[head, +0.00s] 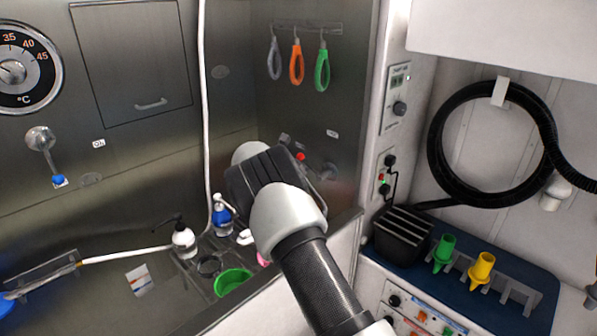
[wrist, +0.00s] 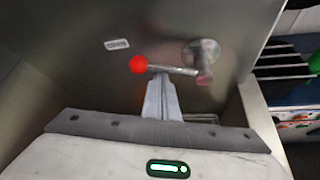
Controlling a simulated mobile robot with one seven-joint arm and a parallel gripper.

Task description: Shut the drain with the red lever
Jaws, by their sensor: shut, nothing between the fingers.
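The red lever is a metal rod (wrist: 172,69) with a red ball (wrist: 138,64) at its left end, lying nearly level in the wrist view. Its right end meets a round metal plate (wrist: 201,52) on the steel wall. In the head view the red ball (head: 301,156) shows just past my arm, which hides part of the lever. My gripper (wrist: 160,80) is shut and empty. Its fingertips are at the rod, just right of the ball; I cannot tell whether they touch. In the head view my arm hides the fingers. No drain opening is clearly visible.
A small label (wrist: 117,44) is on the wall above the lever. Three looped tools hang above, including an orange one (head: 296,62). Bottles (head: 184,240) and a green bowl (head: 233,282) stand left of my arm. A tub wall edge (head: 343,250) runs right of it.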

